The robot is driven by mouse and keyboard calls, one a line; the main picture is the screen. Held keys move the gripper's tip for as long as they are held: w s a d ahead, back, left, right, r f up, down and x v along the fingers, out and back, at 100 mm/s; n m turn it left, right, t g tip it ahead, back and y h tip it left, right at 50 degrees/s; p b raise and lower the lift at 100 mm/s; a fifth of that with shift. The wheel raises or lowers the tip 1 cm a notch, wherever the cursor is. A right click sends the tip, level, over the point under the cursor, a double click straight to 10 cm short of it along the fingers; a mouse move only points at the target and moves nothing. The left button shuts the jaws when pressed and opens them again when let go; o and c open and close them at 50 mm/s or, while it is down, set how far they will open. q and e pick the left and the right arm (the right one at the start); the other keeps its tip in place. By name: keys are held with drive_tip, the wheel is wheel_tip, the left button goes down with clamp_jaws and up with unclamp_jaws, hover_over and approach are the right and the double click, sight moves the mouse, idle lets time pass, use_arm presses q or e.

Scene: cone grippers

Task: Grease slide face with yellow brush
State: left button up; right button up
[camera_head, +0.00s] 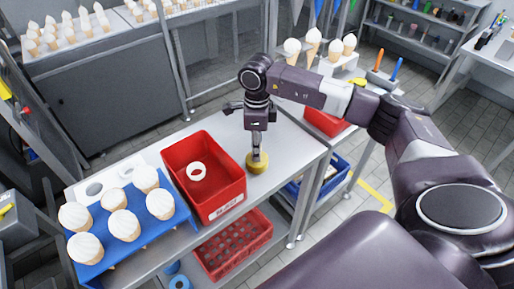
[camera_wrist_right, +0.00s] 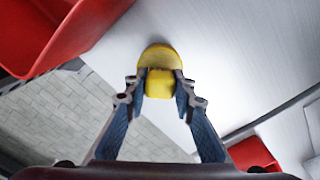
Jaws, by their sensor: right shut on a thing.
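The yellow brush (camera_head: 257,164) is a short, round yellow piece at the right part of the grey metal table (camera_head: 282,165). My right gripper (camera_head: 257,150) points down over it and is shut on it. In the right wrist view the yellow brush (camera_wrist_right: 158,58) sits between the two fingertips (camera_wrist_right: 160,85), with its rounded end against or just above the grey surface; I cannot tell if it touches. I cannot make out which surface is the slide face. My left gripper is not in view.
A red bin (camera_head: 222,205) holding a white ring (camera_head: 196,171) stands left of the brush. A blue rack (camera_head: 150,224) with several white-topped cones is further left. A red crate (camera_head: 238,245) sits on the lower shelf. A side table (camera_head: 352,80) at the back right carries cones and coloured-handled tools.

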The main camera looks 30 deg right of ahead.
drive_tip(key=shift+f+b, duration=0.4)
drive_tip(key=shift+f, duration=0.1)
idle(0.5)
drive_tip(key=shift+f, duration=0.1)
idle(1.2)
drive_tip(key=shift+r+p, duration=0.3)
drive_tip(key=shift+r, duration=0.45)
drive_tip(key=shift+r+p, duration=1.55)
drive_tip(key=shift+r, duration=1.3)
drive_tip(key=shift+f, duration=0.1)
